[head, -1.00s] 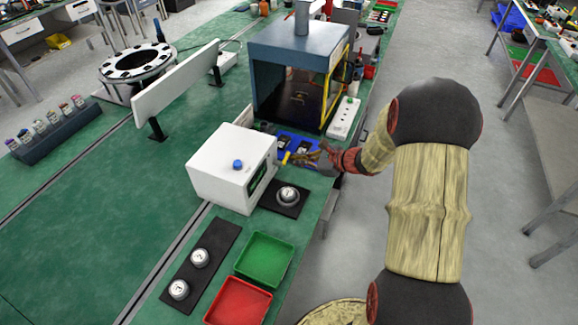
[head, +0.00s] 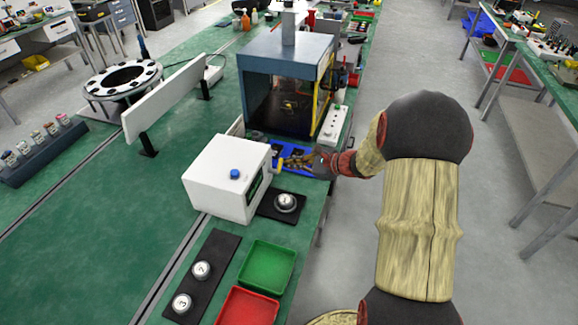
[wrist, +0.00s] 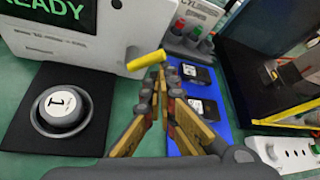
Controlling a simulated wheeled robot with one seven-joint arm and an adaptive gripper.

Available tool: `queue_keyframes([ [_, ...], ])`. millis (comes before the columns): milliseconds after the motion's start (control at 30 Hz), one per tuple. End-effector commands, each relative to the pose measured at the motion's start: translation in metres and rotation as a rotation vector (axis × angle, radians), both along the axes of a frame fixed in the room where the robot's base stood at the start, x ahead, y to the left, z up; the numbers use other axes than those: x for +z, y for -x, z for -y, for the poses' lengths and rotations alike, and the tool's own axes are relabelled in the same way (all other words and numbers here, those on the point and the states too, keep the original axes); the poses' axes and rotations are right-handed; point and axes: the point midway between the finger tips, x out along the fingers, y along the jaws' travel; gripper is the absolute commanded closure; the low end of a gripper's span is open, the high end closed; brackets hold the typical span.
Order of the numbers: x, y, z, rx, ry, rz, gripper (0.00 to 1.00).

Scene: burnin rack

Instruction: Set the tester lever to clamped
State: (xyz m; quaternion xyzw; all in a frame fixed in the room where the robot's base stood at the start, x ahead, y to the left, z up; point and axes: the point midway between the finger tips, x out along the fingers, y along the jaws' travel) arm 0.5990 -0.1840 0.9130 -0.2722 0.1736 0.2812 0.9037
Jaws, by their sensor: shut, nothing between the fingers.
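The tester is a white box (head: 226,178) with a blue button on top. Its screen reads READY in the wrist view (wrist: 50,12). A yellow lever grip (wrist: 146,60) sticks out from the tester's side, tilted slightly up to the right. The lever also shows small in the head view (head: 279,167). My gripper (wrist: 162,76) is shut and empty, its fingertips right by the lever grip's free end. I cannot tell whether they touch it. In the head view my gripper (head: 290,161) is over the bench beside the tester.
A blue tray (wrist: 203,112) with dark modules lies just right of my fingers. A round weight marked 1 (wrist: 62,108) sits on a black pad to the left. Green (head: 266,265) and red trays lie nearer.

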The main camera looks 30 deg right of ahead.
Motion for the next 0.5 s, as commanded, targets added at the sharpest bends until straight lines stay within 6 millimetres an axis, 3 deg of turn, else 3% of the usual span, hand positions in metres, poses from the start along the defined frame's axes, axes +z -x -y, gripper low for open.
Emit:
queue_keyframes([
  [500, 0.0068, 0.0027, -0.0012, 0.0, 0.0, 0.0, 1.0],
])
